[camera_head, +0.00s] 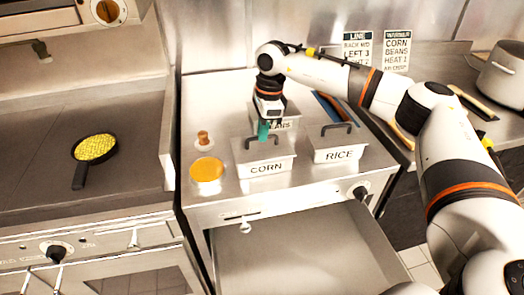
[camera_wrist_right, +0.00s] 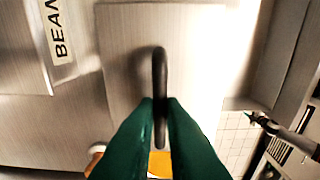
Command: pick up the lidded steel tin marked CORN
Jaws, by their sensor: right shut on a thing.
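The lidded steel tin marked CORN (camera_head: 266,169) is at the front of the steel counter, upright. A black loop handle stands on its lid. My right gripper (camera_head: 263,130) reaches down over this tin from behind, with its teal fingers at the lid handle. In the right wrist view, the green fingers (camera_wrist_right: 160,105) are shut on the black handle (camera_wrist_right: 160,70), with the tin's lid (camera_wrist_right: 195,50) below. The tin appears to rest on the counter. My left gripper is not in view.
A RICE tin (camera_head: 338,154) stands close on the right. A BEANS tin (camera_head: 287,124) is just behind. An orange-yellow disc (camera_head: 207,169) and a small brown-topped item (camera_head: 204,140) lie left. A pan of yellow food (camera_head: 95,147) sits farther left. An open drawer (camera_head: 310,255) juts out below.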

